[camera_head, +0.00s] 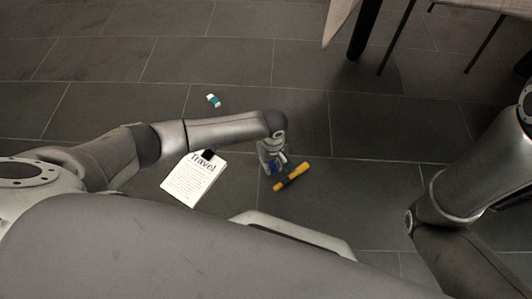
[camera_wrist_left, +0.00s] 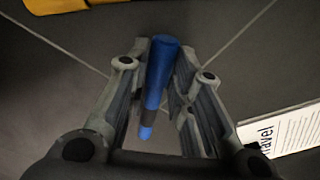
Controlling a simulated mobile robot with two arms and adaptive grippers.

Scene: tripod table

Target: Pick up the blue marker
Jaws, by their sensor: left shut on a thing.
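The blue marker (camera_wrist_left: 160,72) is between the two fingers of my left gripper (camera_wrist_left: 158,68) in the left wrist view. The fingers press it from both sides, with its thick blue end toward the top of the picture and its thinner end toward the palm. In the head view my left gripper (camera_head: 272,163) points down at the floor, and a small blue bit of the marker (camera_head: 275,168) shows there. The rest of the marker is hidden by the gripper. I cannot tell whether the marker still touches the floor. My right gripper is outside both views.
A yellow and black tool (camera_head: 297,173) lies on the floor just right of the left gripper. A white sheet headed "Travel" (camera_head: 190,184) lies to its left. A small white and teal object (camera_head: 214,100) lies farther back. A table leg (camera_head: 364,32) stands at the upper right.

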